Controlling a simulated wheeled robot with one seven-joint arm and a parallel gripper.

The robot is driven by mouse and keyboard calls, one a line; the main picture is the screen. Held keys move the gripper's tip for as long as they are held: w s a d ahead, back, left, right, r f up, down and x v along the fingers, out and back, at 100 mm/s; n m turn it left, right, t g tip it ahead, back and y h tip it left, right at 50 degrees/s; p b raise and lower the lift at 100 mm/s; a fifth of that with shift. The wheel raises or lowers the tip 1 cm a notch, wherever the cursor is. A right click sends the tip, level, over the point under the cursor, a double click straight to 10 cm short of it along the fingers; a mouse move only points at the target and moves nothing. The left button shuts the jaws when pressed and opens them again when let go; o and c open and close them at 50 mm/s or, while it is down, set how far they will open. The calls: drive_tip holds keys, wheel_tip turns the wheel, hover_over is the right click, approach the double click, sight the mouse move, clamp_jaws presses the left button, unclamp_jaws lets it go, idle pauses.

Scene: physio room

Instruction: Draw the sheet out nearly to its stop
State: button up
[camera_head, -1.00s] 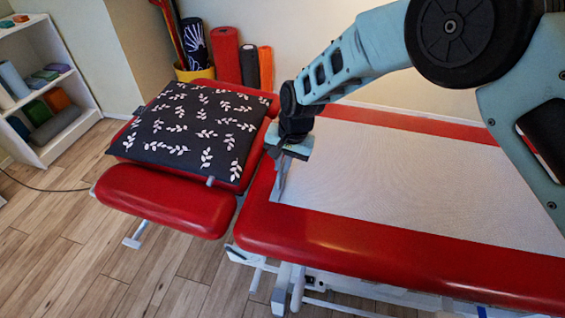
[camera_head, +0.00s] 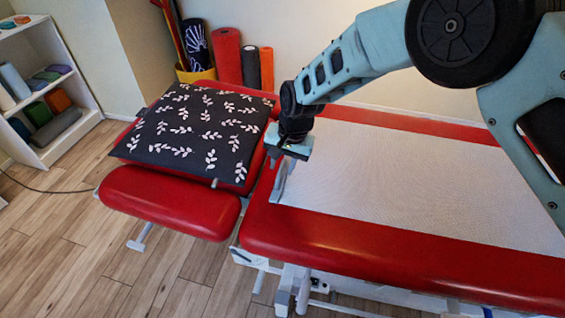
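A white textured sheet (camera_head: 400,185) lies flat along the middle of the red treatment table (camera_head: 340,235). Its near left end reaches close to the table's left edge, beside the headrest section. My gripper (camera_head: 281,180) points down at that left end of the sheet, with its fingers at the sheet's edge. The fingers are small and seen from the side, so I cannot tell whether they are closed on the sheet's edge. My arm comes from the upper right and covers part of the sheet's far side.
A black cushion with white leaves (camera_head: 190,135) lies on the red headrest section (camera_head: 165,200) to the left, across a narrow gap. A white shelf (camera_head: 45,95) stands far left.

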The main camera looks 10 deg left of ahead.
drive_tip(key=d+r+b, duration=0.1)
drive_tip(key=d+r, duration=0.2)
drive_tip(key=r, duration=1.4)
drive_tip(key=shift+d, duration=0.2)
drive_tip(key=s+d+r+n+p, duration=0.1)
drive_tip(key=s+d+r+n, duration=0.1)
drive_tip(key=s+d, duration=1)
drive_tip(key=s+d+r+n+h+p, duration=0.1)
drive_tip(key=s+d+n, duration=0.4)
drive_tip(key=s+d, duration=0.7)
drive_tip(key=s+r+p, duration=0.1)
drive_tip(key=s+r, duration=0.1)
drive_tip(key=s, duration=0.1)
drive_tip(key=shift+r+n+h, duration=0.2)
drive_tip(key=shift+n+h, duration=0.1)
drive_tip(key=shift+s, duration=0.1)
